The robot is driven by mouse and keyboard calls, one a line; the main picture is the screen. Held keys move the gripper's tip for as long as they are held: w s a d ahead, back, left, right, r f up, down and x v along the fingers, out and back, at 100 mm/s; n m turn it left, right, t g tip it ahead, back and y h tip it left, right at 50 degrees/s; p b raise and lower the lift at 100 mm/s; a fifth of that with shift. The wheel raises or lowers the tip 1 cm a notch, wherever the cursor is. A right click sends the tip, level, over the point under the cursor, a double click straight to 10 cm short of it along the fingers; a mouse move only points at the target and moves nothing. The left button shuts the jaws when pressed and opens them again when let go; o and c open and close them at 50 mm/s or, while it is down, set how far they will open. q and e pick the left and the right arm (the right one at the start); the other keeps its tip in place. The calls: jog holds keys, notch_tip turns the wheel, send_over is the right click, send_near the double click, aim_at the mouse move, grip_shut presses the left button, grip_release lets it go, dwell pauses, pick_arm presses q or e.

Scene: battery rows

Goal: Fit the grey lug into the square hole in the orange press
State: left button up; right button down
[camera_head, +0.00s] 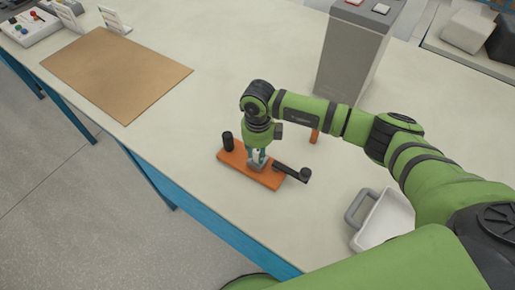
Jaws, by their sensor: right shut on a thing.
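The orange press (232,160) is a flat orange plate near the middle of the table. It has a black cylinder (228,141) at its left end and a black lever (292,172) at its right. My right gripper (257,161) points down over the middle of the plate and is shut on the small grey lug (256,165). The lug is at or just above the plate; I cannot tell whether it touches it or sits in the square hole. The gripper and lug cover that part, and the hole is not visible. My left gripper is not in view.
A small orange piece (314,137) stands behind my right forearm. A tall grey box (352,60) stands at the back, a white handled tray (378,225) at the right. A brown mat (115,72) lies at the left. The table between mat and press is clear.

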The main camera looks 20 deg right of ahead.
aim_at(258, 151)
jog(key=shift+f, duration=0.2)
jog(key=c, duration=1)
grip_release()
jog(key=shift+r, duration=0.1)
jog(key=shift+r, duration=0.25)
jog(key=shift+w+r, duration=0.1)
jog(key=shift+r, duration=0.2)
notch_tip(258, 151, up, 11)
jog(key=b, duration=0.3)
